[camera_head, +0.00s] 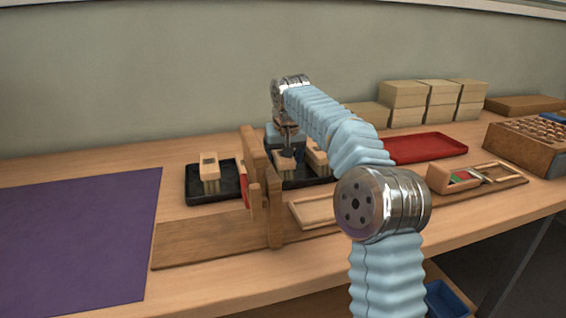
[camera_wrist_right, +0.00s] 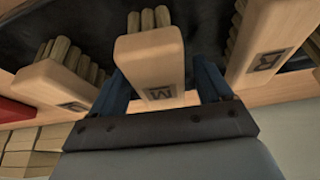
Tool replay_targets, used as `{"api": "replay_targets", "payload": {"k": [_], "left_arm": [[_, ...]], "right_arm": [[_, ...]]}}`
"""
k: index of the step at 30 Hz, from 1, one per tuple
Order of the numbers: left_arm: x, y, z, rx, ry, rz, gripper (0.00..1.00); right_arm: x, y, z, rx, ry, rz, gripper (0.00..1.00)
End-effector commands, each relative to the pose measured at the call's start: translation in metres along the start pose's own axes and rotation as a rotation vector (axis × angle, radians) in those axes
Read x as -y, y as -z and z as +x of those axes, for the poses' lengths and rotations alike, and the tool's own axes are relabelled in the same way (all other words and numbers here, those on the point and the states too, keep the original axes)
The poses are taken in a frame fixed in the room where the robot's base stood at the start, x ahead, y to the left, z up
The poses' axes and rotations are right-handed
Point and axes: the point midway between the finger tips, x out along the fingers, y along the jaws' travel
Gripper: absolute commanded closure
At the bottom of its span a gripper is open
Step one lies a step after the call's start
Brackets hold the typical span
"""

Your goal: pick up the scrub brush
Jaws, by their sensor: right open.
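Several pale wooden brushes with thick tan bristle tufts lie on a black tray (camera_head: 197,196). My right gripper (camera_head: 287,156) points down over the tray, between a brush on the left (camera_head: 209,172) and one on the right (camera_head: 317,157). In the right wrist view, the middle brush (camera_wrist_right: 150,60), with a dark mark on its end, lies between the open blue fingers (camera_wrist_right: 162,84). I cannot tell whether the fingers touch it. Other brushes lie to its left (camera_wrist_right: 55,82) and right (camera_wrist_right: 268,45). The gripper hides most of the middle brush in the head view. My left gripper is out of view.
An upright wooden fixture (camera_head: 273,205) stands in front of the tray. A purple mat (camera_head: 75,240) lies at left. A red tray (camera_head: 430,147), stacked pale blocks (camera_head: 403,95) and a holed wooden block (camera_head: 520,150) are at right.

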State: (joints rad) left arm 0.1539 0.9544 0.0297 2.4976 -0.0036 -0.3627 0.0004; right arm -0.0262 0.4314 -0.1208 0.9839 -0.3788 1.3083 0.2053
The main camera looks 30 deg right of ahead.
Motion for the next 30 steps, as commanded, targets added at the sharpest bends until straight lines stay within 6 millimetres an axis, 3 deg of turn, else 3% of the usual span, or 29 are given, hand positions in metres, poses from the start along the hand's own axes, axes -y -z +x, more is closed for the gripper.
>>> {"api": "replay_targets", "payload": {"k": [10,21,30], "left_arm": [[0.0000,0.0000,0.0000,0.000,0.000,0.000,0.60],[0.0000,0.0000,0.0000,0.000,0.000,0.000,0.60],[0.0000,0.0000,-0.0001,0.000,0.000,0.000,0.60]], "right_arm": [[0.0001,-0.0006,0.0011,0.000,0.000,0.000,0.21],[0.0000,-0.0005,0.0012,0.000,0.000,0.000,0.78],[0.0001,0.0005,-0.0007,-0.001,0.000,0.000,0.80]]}}
